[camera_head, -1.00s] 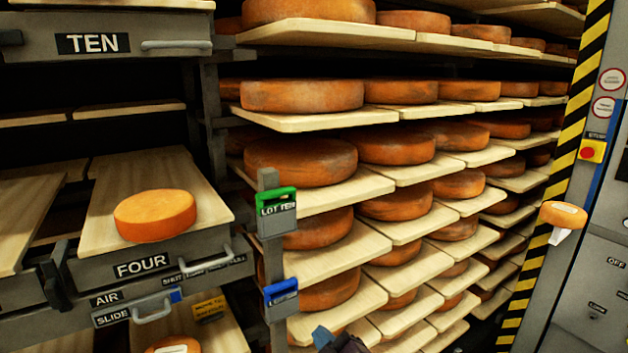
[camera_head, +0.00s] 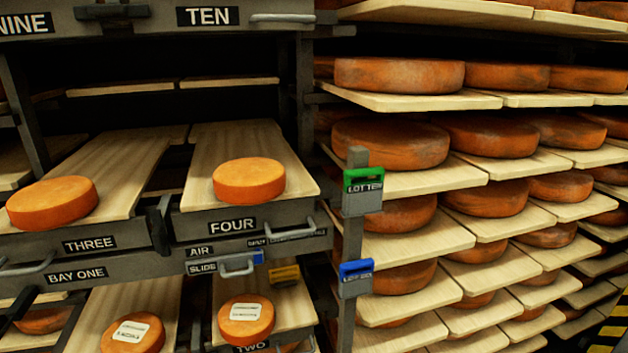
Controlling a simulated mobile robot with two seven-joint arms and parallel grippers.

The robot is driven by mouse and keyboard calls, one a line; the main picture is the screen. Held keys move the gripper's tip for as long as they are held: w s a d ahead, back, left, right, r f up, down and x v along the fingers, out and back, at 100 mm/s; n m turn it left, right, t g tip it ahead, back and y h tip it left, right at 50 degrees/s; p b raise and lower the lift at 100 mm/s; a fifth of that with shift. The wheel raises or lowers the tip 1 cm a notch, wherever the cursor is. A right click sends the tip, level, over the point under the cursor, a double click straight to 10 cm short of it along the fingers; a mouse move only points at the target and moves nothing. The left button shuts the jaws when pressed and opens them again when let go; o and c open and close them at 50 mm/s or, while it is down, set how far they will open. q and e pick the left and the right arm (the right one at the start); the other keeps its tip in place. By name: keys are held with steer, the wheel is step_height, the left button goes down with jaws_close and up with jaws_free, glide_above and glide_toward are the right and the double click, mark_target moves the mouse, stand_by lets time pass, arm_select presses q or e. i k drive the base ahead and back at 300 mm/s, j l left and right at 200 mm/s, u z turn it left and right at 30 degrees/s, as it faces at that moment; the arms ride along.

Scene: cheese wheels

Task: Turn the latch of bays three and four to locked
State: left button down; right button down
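Bay three (camera_head: 90,244) and bay four (camera_head: 232,225) are side by side at the left, each with a board bearing an orange cheese wheel. The bay three wheel (camera_head: 52,203) lies near the front, as does the bay four wheel (camera_head: 249,181). A dark latch bar (camera_head: 157,228) stands roughly upright on the post between the two bay fronts. Its exact setting and any lock marking are too small to read. Neither of my grippers shows in the head view.
Bays nine and ten (camera_head: 208,16) are above, with a crosswise dark latch bar (camera_head: 110,12) between them. Below four is an air slide handle (camera_head: 236,268). A post with green (camera_head: 363,188) and blue (camera_head: 356,270) tags stands right of four. Shelves of wheels fill the right.

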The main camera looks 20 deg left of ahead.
mark_target(160, 241)
steer(key=u, duration=1.35)
